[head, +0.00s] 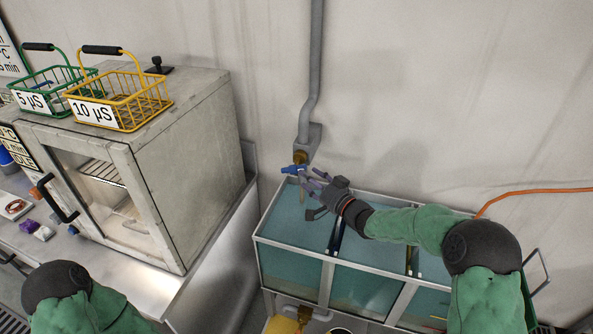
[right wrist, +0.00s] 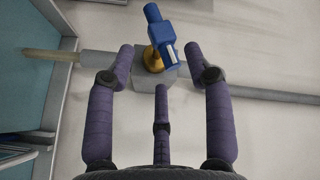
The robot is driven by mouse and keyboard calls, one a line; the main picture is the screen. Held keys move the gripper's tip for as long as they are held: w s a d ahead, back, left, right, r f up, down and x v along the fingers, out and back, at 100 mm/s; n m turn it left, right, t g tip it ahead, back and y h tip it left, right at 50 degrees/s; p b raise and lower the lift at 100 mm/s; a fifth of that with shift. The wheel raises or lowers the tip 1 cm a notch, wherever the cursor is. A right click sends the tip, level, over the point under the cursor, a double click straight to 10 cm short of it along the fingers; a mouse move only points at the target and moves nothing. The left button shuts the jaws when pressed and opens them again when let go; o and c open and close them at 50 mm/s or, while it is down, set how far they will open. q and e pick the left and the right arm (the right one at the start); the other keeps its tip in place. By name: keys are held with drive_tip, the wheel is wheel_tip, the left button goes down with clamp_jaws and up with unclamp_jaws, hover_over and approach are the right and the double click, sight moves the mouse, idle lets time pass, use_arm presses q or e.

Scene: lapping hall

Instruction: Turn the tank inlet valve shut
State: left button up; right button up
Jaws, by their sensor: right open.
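The tank inlet valve has a blue handle (head: 292,170) on a brass body (head: 300,157), at the lower end of a grey wall pipe above the tank's back left corner. In the right wrist view the blue handle (right wrist: 157,35) sits ahead of the fingertips, over the brass stem (right wrist: 153,60). My right gripper (head: 308,182) is open, close beside the handle; its purple fingers (right wrist: 160,75) are spread with nothing between them. I cannot tell whether a fingertip touches the handle. My left gripper is out of view; only part of my left arm shows at lower left.
The glass-walled tank (head: 290,252) holds blue-green liquid below my right arm. A metal oven (head: 190,130) stands to the left, with a green basket (head: 50,72) and a yellow basket (head: 125,85) on top. An orange hose (head: 530,192) runs along the wall at right.

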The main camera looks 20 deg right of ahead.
sight(297, 169)
drive_tip(key=shift+b+x, duration=0.6)
drive_tip(key=shift+x, duration=2.55)
